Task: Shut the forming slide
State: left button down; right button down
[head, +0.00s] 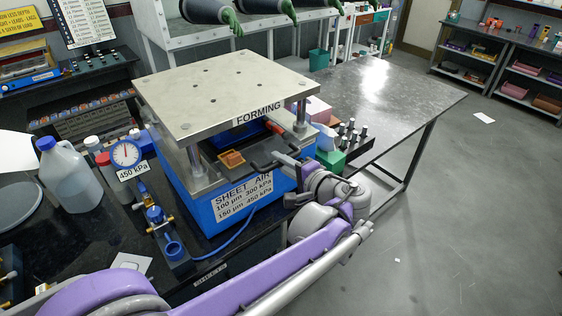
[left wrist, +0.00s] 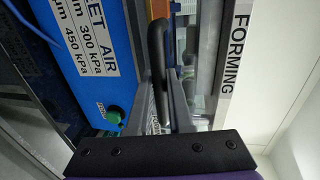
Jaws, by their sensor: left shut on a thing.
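The forming press has a grey top plate (head: 220,92) labelled FORMING on posts above a blue base (head: 205,200). The forming slide (head: 262,152) is a dark tray in the gap under the plate, its front edge showing on the near side. Its black handle (head: 265,166) sticks out at the front and shows as a dark bar in the left wrist view (left wrist: 155,58). My left gripper (head: 290,165) is at the handle's right end, its fingers (left wrist: 165,90) shut on it. How far the slide extends under the plate is hidden. My right gripper is not in view.
An orange block (head: 231,158) sits at the press's front left opening. A pressure gauge (head: 126,153) and a jug (head: 68,175) stand left. The grey tabletop (head: 385,95) behind is clear.

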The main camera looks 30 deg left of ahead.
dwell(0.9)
pick_arm(q)
jog(key=x, duration=0.4)
jog(key=shift+a+r, duration=0.1)
jog(key=shift+r, duration=0.35)
jog(key=c, duration=0.8)
grip_release()
jog(key=shift+c, duration=0.2)
jog(key=v, duration=1.1)
jog(key=shift+b, duration=0.35)
jog(key=shift+f, duration=0.15)
